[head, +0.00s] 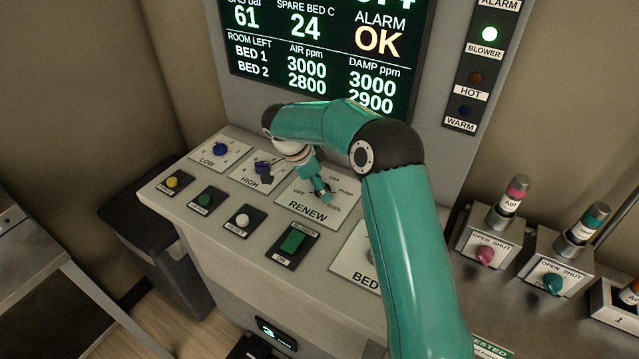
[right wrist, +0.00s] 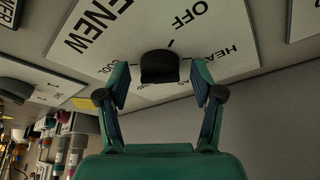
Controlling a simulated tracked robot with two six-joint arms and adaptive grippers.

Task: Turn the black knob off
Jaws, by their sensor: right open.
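The black knob (right wrist: 160,66) stands on the white RENEW plate (right wrist: 120,38) in the right wrist view. The OFF label and a short tick are just beyond it; I cannot tell which way the knob points. My right gripper (right wrist: 160,86) is open, one finger on each side of the knob, with visible gaps and no clear contact. In the head view my right gripper (head: 321,189) reaches down over the RENEW plate (head: 296,206) and hides the knob. My left gripper is not in view.
The sloped panel also has the LOW knob (head: 220,149), HIGH knob (head: 262,166), coloured buttons and a green switch (head: 292,241). The BED plate (head: 352,262) lies partly behind my arm. A display (head: 322,50) rises behind. OPEN/SHUT valve boxes (head: 490,240) stand at right.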

